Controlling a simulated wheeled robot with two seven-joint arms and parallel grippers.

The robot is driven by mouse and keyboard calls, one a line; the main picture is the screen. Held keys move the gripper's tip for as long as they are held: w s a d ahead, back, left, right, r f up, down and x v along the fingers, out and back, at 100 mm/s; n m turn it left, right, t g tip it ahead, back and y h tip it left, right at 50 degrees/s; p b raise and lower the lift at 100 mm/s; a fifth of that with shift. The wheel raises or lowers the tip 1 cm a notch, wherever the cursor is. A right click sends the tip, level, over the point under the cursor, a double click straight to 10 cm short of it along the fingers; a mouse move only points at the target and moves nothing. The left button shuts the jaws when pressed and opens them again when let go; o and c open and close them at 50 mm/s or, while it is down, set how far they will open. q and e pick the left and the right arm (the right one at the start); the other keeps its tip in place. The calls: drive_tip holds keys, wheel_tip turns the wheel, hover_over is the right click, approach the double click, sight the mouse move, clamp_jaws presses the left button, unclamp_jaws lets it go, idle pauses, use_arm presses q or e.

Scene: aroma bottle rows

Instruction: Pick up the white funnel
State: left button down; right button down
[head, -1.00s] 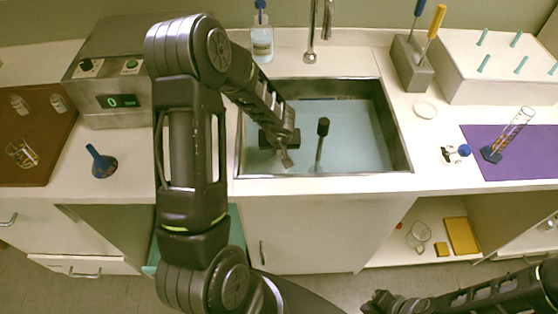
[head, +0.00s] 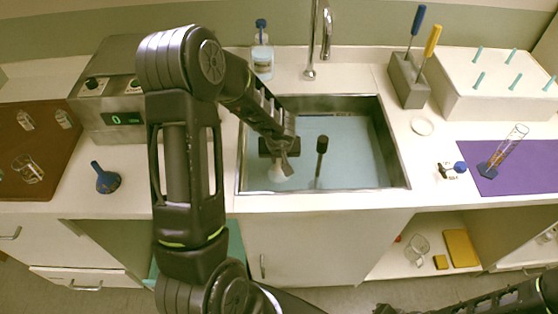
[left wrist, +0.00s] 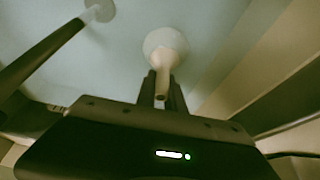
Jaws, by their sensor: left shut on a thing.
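The white funnel (head: 277,174) hangs under my left gripper (head: 281,157), inside the sink in the head view. In the left wrist view the funnel (left wrist: 166,46) has its round wide mouth away from me and its narrow stem between the two fingers (left wrist: 161,92). The left gripper is shut on that stem. The gripper hides the upper part of the funnel in the head view. Only a sliver of what seems to be my right gripper (head: 384,309) shows at the bottom edge, and its fingers cannot be made out.
A dark rod with a black top (head: 321,146) stands in the sink (head: 368,188), just right of the funnel. A blue funnel (head: 106,179) stands on the counter at left. A faucet (head: 324,40) and a bottle (head: 262,58) are behind the sink.

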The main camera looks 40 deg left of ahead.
use_arm(q)
wheel_tip(320, 180, up, 5)
drive_tip(key=shift+r+p, duration=0.2)
drive_tip(key=shift+p, duration=0.85)
drive_tip(key=shift+r, duration=0.35)
